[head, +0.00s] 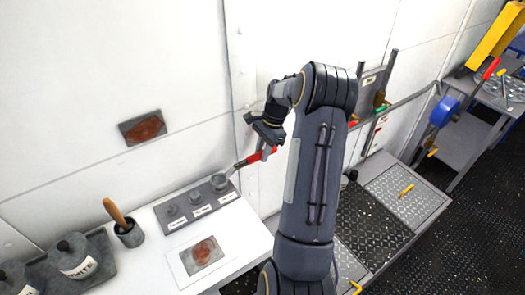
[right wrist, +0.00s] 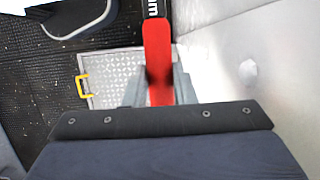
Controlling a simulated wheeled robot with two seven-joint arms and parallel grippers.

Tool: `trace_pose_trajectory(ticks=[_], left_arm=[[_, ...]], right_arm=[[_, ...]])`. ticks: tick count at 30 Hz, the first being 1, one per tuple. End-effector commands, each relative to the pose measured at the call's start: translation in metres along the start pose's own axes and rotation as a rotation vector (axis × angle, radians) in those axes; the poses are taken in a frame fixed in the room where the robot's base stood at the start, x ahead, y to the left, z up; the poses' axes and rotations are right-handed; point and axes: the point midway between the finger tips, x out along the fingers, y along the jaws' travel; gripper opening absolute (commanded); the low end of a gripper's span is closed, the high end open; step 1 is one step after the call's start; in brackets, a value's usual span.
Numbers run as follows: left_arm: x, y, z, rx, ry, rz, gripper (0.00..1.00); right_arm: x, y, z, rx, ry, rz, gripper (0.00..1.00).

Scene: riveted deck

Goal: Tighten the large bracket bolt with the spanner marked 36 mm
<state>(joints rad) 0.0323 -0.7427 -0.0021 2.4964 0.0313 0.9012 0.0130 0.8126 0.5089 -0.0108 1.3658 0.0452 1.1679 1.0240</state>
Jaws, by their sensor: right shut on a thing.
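My right gripper (head: 266,140) is shut on the red handle of a spanner (head: 258,157), above the right end of a white bench. The spanner's grey end points down-left to the largest, rightmost bolt (head: 219,181) on a grey bracket plate (head: 172,214). I cannot tell whether the jaw is around the bolt or just beside it. Two smaller bolts with labels stand to its left. My left gripper is out of view.
The white bench (head: 160,268) also holds a picture card (head: 202,256), a cup with a wooden-handled tool (head: 129,233) and lidded dark pots (head: 75,257). The white wall stands close behind. A metal-plated platform (head: 405,195) lies right of my arm.

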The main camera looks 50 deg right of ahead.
Motion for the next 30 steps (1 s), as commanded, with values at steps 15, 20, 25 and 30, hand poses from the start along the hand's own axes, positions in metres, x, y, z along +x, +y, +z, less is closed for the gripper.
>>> trace_pose_trajectory(ticks=[15, 20, 25, 30], left_arm=[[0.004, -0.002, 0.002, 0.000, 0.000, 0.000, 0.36], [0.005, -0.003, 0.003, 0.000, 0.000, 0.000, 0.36], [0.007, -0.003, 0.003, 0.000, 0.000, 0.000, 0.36], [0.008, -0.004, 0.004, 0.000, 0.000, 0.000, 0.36]], right_arm=[[0.008, 0.000, -0.002, 0.000, 0.000, -0.001, 0.00], [0.010, 0.000, -0.003, 0.000, 0.000, -0.001, 0.00], [0.013, 0.000, -0.004, 0.000, 0.000, -0.001, 0.00], [0.015, 0.000, -0.005, 0.000, 0.000, 0.000, 0.00]])
